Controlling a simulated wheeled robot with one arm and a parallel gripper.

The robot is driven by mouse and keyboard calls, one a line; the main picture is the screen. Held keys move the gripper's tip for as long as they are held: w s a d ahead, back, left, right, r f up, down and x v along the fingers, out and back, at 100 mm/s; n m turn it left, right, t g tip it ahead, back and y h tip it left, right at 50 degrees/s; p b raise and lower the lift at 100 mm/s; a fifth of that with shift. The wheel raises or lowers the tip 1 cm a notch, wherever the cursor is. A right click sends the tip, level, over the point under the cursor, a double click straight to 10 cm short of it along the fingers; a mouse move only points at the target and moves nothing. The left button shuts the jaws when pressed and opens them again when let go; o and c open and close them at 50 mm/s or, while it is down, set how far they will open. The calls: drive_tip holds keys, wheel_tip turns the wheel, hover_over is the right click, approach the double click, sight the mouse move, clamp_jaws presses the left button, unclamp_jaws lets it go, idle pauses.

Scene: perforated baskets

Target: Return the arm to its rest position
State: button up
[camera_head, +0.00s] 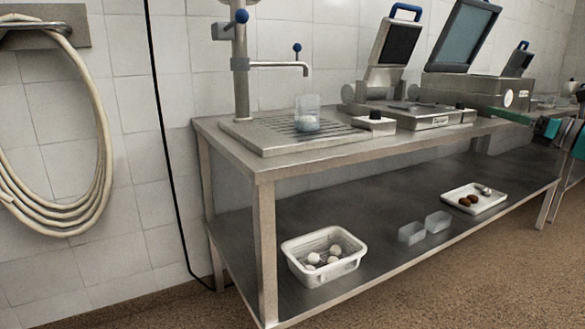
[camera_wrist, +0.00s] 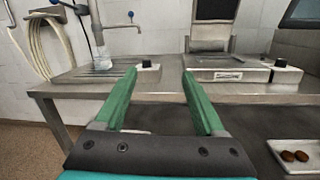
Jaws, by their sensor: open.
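My gripper (camera_wrist: 160,100) shows in the wrist view with its two green fingers spread apart and nothing between them. It is in front of the steel table's front edge, at about the height of the tabletop. In the head view part of my gripper (camera_head: 535,122) shows at the right edge, near the right end of the table (camera_head: 330,158).
A clear container (camera_head: 307,112) stands on the drain plate. Scales (camera_head: 430,117) and machines line the tabletop. The lower shelf holds a white perforated basket (camera_head: 322,277) with white round items, two clear tubs (camera_head: 412,233) and a white tray (camera_head: 475,208) with brown items. The floor in front is clear.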

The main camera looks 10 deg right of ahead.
drive_tip(key=w+r+m+t+h, duration=0.2)
drive_tip(key=w+r+m+h, duration=0.3)
drive_tip(key=m+h, duration=0.4)
drive_tip(key=w+r+m+t+h, duration=0.3)
drive_tip(key=r+m+h, duration=0.3)
drive_tip(key=m, duration=0.6)
drive_tip(key=s+a+f+m+g, duration=0.5)
drive_tip(key=s+a+f+m, duration=0.15)
drive_tip(key=f, duration=0.45)
drive_tip(key=s+a+f+m+g, duration=0.5)
drive_tip(key=a+f, duration=0.2)
drive_tip(key=f, duration=0.4)
drive_tip(key=s+a+f+m+g, duration=0.5)
drive_tip(key=s+a+f+m, duration=0.1)
drive_tip(key=f, duration=0.4)
drive_tip(key=s+a+f+g+y, duration=0.1)
drive_tip(key=s+a+f+g, duration=0.2)
drive_tip(key=s+a+f, duration=0.3)
drive_tip(key=s+a+f+m+g+y, duration=0.1)
drive_tip(key=s+a+f, duration=0.5)
drive_tip(key=s, duration=0.9)
drive_tip(key=s+a+f+g+y, duration=0.3)
drive_tip(key=s+a+f+g, duration=0.2)
drive_tip(key=s+a, duration=0.6)
drive_tip(key=shift+f+m, duration=0.35)
drive_tip(key=shift+f, duration=0.3)
